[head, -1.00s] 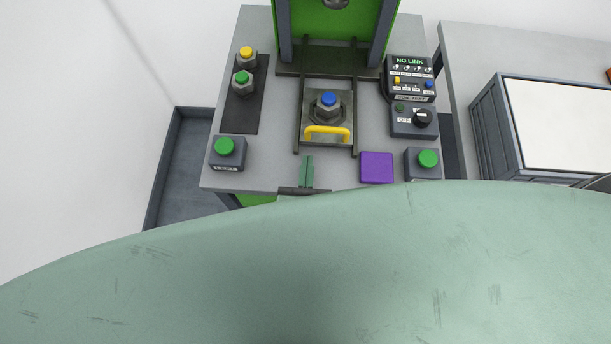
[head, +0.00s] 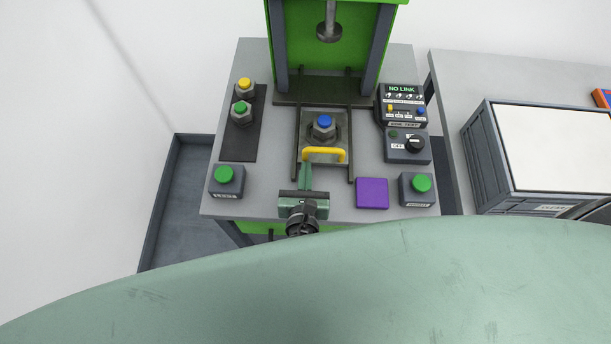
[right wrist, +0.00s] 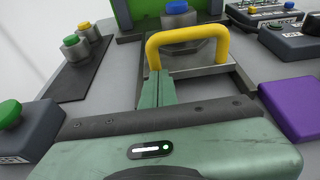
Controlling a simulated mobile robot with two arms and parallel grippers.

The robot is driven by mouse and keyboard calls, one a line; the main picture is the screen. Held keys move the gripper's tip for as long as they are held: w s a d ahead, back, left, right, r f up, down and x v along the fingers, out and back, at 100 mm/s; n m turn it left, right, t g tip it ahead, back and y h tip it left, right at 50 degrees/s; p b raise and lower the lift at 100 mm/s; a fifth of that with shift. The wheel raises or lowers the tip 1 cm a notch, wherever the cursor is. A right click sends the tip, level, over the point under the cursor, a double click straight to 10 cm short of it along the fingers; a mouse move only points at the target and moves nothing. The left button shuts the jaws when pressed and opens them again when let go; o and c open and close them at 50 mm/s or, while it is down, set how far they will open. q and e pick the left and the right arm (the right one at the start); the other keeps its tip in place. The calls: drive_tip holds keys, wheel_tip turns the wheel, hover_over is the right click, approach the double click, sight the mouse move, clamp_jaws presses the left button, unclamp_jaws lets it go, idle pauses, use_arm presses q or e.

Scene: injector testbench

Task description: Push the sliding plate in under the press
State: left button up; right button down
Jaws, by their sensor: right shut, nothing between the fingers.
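The sliding plate (head: 343,136) lies between two dark rails on the bench, in front of the green press (head: 335,62). It carries a hex-shaped part with a blue cap (head: 323,122) and has a yellow handle (head: 324,154) on its near edge. The press ram (head: 329,33) hangs above and behind the plate. My right gripper (head: 306,172) is shut and empty, its fingertips at the left end of the handle. In the right wrist view the green fingers (right wrist: 157,90) reach the handle's left leg (right wrist: 153,55); I cannot tell if they touch. My left gripper is not in view.
Green buttons stand at the front left (head: 225,178) and front right (head: 419,187). A purple pad (head: 372,194) lies right of the rails. Two capped parts stand on a dark mat (head: 238,146) at left. A control box (head: 403,108) stands at right.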

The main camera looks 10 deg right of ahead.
sight(309, 116)
drive_tip(key=w+d, duration=0.1)
drive_tip(key=w, duration=0.4)
drive_tip(key=w+d, duration=0.2)
drive_tip(key=w, duration=0.4)
drive_tip(key=w+d, duration=0.1)
drive_tip(key=w, duration=0.4)
drive_tip(key=shift+w+d+p, duration=0.35)
drive_tip(key=shift+d, duration=0.05)
drive_tip(key=shift+w+r, duration=0.1)
drive_tip(key=shift+r, duration=0.15)
